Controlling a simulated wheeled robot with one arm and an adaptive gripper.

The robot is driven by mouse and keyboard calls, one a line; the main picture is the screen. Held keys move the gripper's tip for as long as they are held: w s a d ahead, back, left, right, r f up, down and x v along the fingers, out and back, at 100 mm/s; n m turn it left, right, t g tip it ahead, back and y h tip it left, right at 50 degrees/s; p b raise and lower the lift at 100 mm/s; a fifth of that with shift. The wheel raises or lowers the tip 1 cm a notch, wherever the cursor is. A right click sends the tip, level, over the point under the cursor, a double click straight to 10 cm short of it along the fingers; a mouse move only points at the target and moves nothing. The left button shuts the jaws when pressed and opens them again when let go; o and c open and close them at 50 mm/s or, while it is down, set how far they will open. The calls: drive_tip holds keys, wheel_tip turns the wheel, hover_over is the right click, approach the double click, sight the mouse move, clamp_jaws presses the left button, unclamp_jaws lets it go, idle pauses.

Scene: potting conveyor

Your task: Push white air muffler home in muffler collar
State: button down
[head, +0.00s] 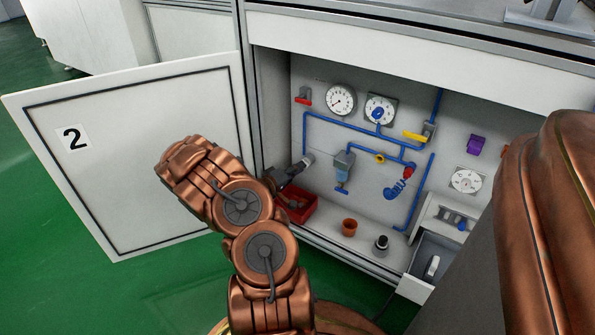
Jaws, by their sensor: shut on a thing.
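My gripper (299,168) reaches into the open cabinet at its left side, near the lower end of the left blue pipe. It is shut on a small pale piece (308,159), which looks like the white air muffler. Only a little of this piece shows past the fingers. The muffler collar cannot be made out clearly; the pipe end by the fingertips is largely hidden. I cannot tell whether the pale piece is inside a collar, touching one or apart from it.
The open door (150,150) marked 2 stands left of my arm. A red bin (301,214) sits below my gripper. An orange-brown pot (349,227) and a dark cylinder (381,243) stand on the cabinet floor. Blue pipes, valves and gauges (341,99) cover the back panel.

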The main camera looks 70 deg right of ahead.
idle(0.3)
drive_tip(key=shift+m, duration=1.1)
drive_tip(key=shift+r+m+t, duration=0.1)
drive_tip(key=shift+m+t, duration=0.5)
drive_tip(key=shift+m, duration=0.4)
drive_tip(key=c, duration=1.1)
unclamp_jaws()
drive_tip(key=shift+o, duration=0.2)
drive_tip(key=shift+a, duration=0.15)
